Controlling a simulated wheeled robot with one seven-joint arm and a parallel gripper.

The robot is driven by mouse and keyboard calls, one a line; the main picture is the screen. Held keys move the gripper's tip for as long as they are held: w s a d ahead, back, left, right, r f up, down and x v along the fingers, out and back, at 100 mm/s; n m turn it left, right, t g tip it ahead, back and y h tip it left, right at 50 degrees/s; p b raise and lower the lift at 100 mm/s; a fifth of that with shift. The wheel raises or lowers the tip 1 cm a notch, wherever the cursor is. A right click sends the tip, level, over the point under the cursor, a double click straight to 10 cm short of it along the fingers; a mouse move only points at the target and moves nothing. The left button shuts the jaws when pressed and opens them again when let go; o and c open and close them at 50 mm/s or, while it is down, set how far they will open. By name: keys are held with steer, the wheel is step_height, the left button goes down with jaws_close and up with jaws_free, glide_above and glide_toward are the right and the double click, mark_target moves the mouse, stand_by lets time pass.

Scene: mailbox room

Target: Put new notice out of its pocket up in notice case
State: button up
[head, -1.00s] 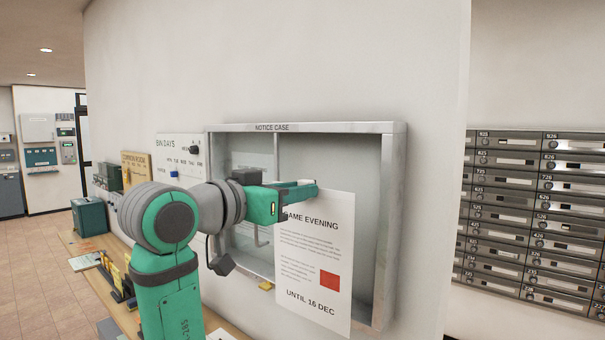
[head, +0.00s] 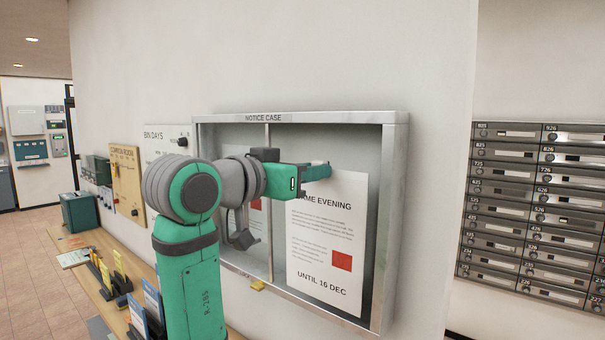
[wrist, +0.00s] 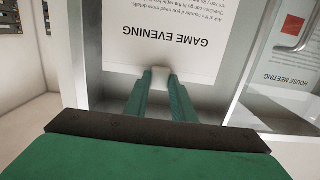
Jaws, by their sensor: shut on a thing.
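The notice (head: 325,245) is a white sheet headed "GAME EVENING" with a red square and "UNTIL 16 DEC". It hangs upright in the right half of the notice case (head: 300,118), close to the back panel; I cannot tell whether it touches the panel. My gripper (head: 318,171) is shut on the sheet's top edge. In the wrist view the sheet (wrist: 185,45) appears upside down, with my fingertips (wrist: 160,75) at its top edge. A second notice, "HOUSE MEETING" (wrist: 285,155), shows behind the sliding pane at the case's other half. My arm hides most of it in the head view.
The case's metal frame (head: 395,200) stands out around the notice. A small yellow piece (head: 257,285) sits at its lower edge. A counter (head: 100,290) with card holders runs below at left. Mailboxes (head: 535,205) are on the right wall.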

steer(key=shift+x, duration=1.8)
steer(key=shift+w+d, duration=0.15)
steer(key=shift+w, duration=0.1)
steer(key=shift+r, duration=0.1)
steer(key=shift+d, duration=0.2)
steer(key=shift+a, duration=0.2)
steer(key=shift+w+d, duration=0.35)
steer(key=shift+w, duration=0.15)
steer(key=o, duration=1.1)
